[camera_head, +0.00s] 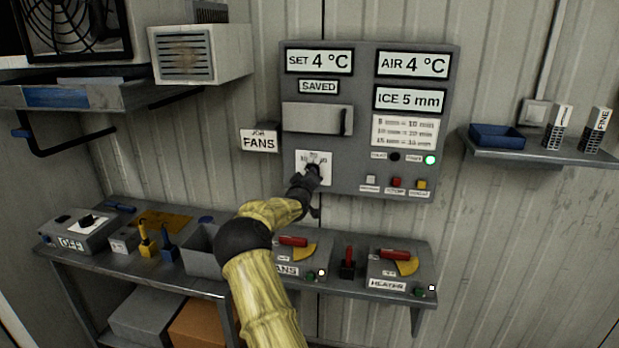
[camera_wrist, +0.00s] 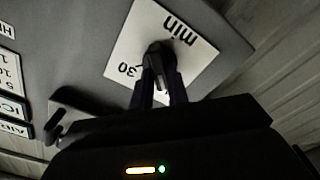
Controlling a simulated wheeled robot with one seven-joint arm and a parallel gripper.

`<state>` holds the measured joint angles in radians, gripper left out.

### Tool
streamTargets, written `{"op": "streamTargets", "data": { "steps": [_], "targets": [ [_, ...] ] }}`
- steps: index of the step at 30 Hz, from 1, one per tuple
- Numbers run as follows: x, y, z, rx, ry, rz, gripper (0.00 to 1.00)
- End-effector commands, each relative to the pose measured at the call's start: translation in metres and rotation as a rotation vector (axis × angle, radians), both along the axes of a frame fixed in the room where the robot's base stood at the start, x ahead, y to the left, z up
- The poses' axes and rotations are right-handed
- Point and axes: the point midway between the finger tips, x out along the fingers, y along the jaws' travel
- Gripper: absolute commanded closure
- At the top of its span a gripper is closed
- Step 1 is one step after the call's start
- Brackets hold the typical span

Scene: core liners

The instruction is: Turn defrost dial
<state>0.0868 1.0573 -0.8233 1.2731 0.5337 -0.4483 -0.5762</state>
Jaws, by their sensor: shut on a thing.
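The defrost dial is a small dark knob (camera_wrist: 157,56) on a white plate (camera_head: 325,168) at the lower left of the grey wall panel (camera_head: 360,188). In the wrist view the plate (camera_wrist: 190,62) reads "min" and "30", upside down; the other marks are hidden. My gripper (camera_head: 314,170) reaches the plate from below. In the wrist view my gripper (camera_wrist: 160,76) has its two dark fingers closed on either side of the knob. The knob's exact pointing direction is hard to tell in the head view.
The panel shows SET 4 °C, AIR 4 °C, ICE 5 mm and SAVED. A flap with a dark handle (camera_head: 317,118) sits above the dial. Small buttons (camera_head: 396,183) lie to its right. A bench (camera_head: 190,282) with switch boxes runs below my arm. A shelf (camera_head: 545,152) stands right.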

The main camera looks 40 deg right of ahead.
Motion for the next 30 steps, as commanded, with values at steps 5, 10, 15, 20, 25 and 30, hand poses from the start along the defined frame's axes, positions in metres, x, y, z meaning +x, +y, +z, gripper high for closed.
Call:
{"op": "streamTargets", "data": {
  "steps": [5,10,15,20,25,30],
  "targets": [
    [0.001,0.001,-0.002,0.001,0.005,0.001,1.0],
    [0.0,0.001,-0.002,0.001,0.004,0.001,0.62],
    [0.0,0.0,-0.001,0.001,0.002,0.001,0.62],
    [-0.001,0.001,-0.001,0.001,0.001,0.0,0.62],
    [-0.007,0.008,-0.001,0.002,0.0,-0.001,0.62],
    [-0.019,0.023,-0.002,0.003,0.0,0.001,0.62]
  ]
}}
